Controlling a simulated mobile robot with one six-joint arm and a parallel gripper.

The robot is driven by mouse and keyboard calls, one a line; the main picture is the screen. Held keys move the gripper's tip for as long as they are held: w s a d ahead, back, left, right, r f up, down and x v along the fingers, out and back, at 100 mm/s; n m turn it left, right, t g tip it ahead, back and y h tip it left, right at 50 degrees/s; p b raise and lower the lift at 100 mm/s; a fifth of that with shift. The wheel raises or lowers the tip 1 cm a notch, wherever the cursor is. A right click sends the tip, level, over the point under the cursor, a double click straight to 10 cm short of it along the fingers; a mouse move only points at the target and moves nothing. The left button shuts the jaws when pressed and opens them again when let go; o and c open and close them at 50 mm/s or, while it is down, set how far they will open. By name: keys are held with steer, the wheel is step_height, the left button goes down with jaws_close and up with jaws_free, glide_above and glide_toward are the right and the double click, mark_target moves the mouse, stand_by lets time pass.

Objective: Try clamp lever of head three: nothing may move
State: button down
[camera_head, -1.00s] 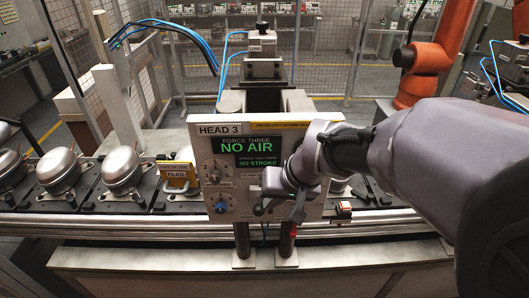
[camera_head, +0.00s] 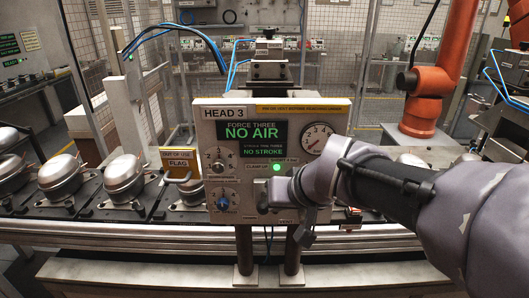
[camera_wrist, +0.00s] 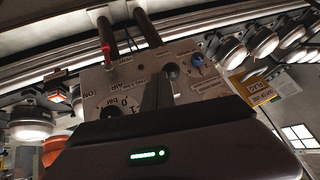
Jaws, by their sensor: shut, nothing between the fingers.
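The head three panel (camera_head: 236,109) is a pale plate reading NO AIR and NO STROKE. A green lamp (camera_head: 277,168) glows beside its CLAMP UP label. My gripper (camera_head: 268,191) is shut and empty, close in front of the panel's lower middle. A dark round knob (camera_wrist: 171,71), perhaps the clamp lever's end, shows just beyond the fingertips (camera_wrist: 159,88) in the wrist view, where the panel is upside down. Contact cannot be told. My wrist hides part of the lower right panel. The pressure gauge (camera_head: 318,142) is uncovered in the head view.
A blue knob (camera_head: 222,203) and a black-and-silver knob (camera_head: 218,166) sit left of my gripper. A yellow flag sign (camera_head: 178,161) stands left of the panel. Compressors (camera_head: 125,178) line the conveyor rail (camera_head: 120,235). Two dark posts (camera_head: 244,250) support the panel.

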steer(key=f+b, duration=0.2)
steer(key=b, duration=0.1)
steer(key=s+f+b, duration=0.1)
steer(key=f+b, duration=0.1)
steer(key=b, duration=0.1)
steer(key=shift+f, duration=0.4)
steer(key=shift+r, duration=0.1)
steer(key=shift+r+p, duration=0.35)
steer(key=shift+r, duration=0.3)
